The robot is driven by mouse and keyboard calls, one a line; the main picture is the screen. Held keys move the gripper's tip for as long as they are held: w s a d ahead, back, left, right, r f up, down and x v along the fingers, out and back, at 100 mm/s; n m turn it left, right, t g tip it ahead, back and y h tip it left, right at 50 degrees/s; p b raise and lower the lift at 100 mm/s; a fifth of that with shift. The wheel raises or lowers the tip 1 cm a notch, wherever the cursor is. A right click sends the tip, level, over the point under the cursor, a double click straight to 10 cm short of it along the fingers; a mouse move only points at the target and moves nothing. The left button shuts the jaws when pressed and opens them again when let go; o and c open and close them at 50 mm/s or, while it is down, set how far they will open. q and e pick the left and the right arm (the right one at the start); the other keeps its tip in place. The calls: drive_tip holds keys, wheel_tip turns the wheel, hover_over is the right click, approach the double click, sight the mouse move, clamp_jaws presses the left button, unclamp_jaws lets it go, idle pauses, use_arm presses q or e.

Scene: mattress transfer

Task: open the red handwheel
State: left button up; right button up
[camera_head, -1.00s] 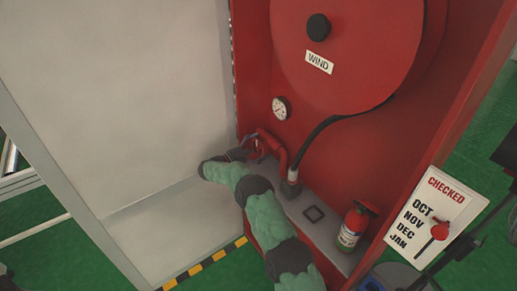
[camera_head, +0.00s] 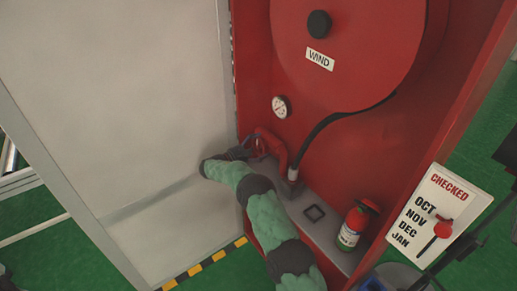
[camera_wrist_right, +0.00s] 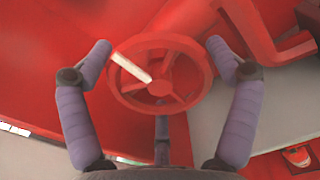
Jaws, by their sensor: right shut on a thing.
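The red handwheel (camera_wrist_right: 159,88) fills the middle of the right wrist view, a spoked ring with a white bar across its upper left. My right gripper (camera_wrist_right: 158,50) is shut on it, with one purple finger on each side of the rim and a third below. In the head view my right gripper (camera_head: 246,151) is at the lower left inside the red cabinet, and the wheel is mostly hidden there by the gripper and the red pipe (camera_head: 275,145). My left gripper is not in view.
A large red hose reel (camera_head: 350,50) with a black hose is above. A gauge (camera_head: 281,107) is on the back wall. A fire extinguisher (camera_head: 355,224) stands on the grey ledge to the right. The pale door (camera_head: 110,110) stands open at left.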

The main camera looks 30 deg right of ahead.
drive_tip(key=m+b, duration=1.4)
drive_tip(key=shift+f+b, duration=0.15)
drive_tip(key=shift+b, duration=0.2)
drive_tip(key=shift+m+b, duration=0.55)
drive_tip(key=shift+m, duration=0.45)
drive_tip(key=shift+m+b, duration=0.3)
drive_tip(key=shift+m, duration=0.5)
drive_tip(key=m, duration=0.5)
drive_tip(key=shift+s+m, duration=0.1)
drive_tip(key=shift+m, duration=0.3)
drive_tip(key=shift+f, duration=0.1)
drive_tip(key=o, duration=0.9)
drive_tip(key=shift+d, duration=0.1)
